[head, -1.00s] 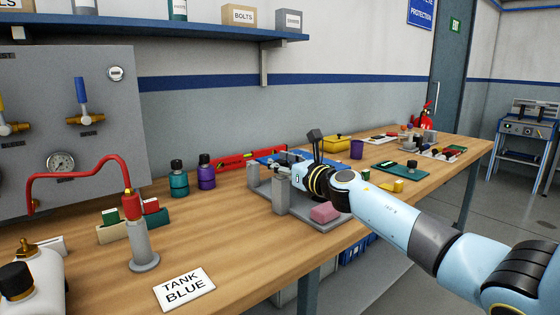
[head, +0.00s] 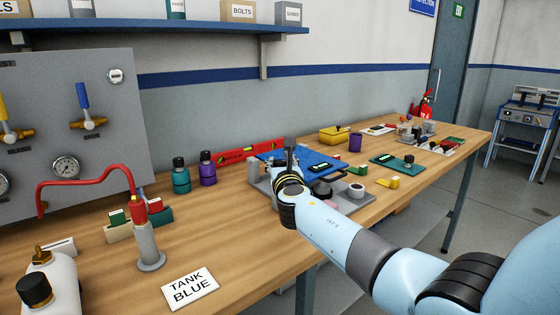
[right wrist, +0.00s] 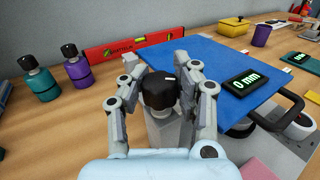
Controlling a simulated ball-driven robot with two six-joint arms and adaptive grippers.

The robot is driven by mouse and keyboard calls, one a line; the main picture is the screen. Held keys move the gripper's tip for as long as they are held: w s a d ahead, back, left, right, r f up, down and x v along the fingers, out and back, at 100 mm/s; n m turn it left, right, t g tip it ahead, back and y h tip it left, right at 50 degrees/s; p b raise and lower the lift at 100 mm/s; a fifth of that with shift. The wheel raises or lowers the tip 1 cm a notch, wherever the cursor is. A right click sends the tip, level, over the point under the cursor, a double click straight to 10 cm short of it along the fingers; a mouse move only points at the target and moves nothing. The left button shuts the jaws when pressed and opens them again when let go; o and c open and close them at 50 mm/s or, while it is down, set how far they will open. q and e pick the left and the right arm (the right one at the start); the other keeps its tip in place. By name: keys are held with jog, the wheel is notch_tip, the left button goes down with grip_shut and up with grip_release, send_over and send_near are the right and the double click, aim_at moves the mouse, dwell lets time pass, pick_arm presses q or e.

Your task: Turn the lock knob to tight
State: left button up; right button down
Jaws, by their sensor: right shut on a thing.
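The lock knob (right wrist: 160,92) is black with a short white mark on its top. It stands on a grey post (right wrist: 163,128) in the right wrist view. My right gripper (right wrist: 156,68) has one finger on each side of the knob and is shut on it. In the head view my right gripper (head: 289,162) is over the grey fixture, and the arm hides the knob there. My left gripper is in neither view now. I cannot read any tight marking by the knob.
A blue plate (right wrist: 210,68) with a "0 mm" display (right wrist: 249,84) lies right of the knob. A red level (right wrist: 120,46), a teal bottle (right wrist: 39,82) and a purple bottle (right wrist: 76,66) stand behind and left. A pink block (right wrist: 257,168) is at the lower right.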

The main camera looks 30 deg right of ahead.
jog(key=m+h, duration=0.1)
jog(key=m+g+h+b, duration=0.1)
jog(key=shift+f+g+h, duration=0.25)
jog(key=shift+g+h, duration=0.05)
jog(key=shift+h, duration=0.1)
jog(key=m+g+h+b, duration=0.2)
jog(key=h, duration=0.1)
jog(key=shift+f+m+g+b, duration=0.1)
jog(key=shift+m+g+b, duration=0.2)
jog(key=shift+g+b, duration=0.1)
jog(key=m+g+h+b, duration=0.2)
jog(key=g+b, duration=0.1)
jog(key=b, duration=0.1)
jog(key=shift+m+g, duration=0.3)
jog(key=shift+m, duration=0.1)
jog(key=shift+m+g+h+b, duration=1)
jog(key=shift+g+b, duration=0.6)
jog(key=shift+b, duration=0.6)
jog(key=shift+r, duration=0.2)
jog(key=c, duration=1)
grip_release()
jog(key=shift+a+r, duration=0.1)
jog(key=shift+a, duration=0.05)
jog(key=shift+c, duration=0.2)
jog(key=shift+o, duration=0.7)
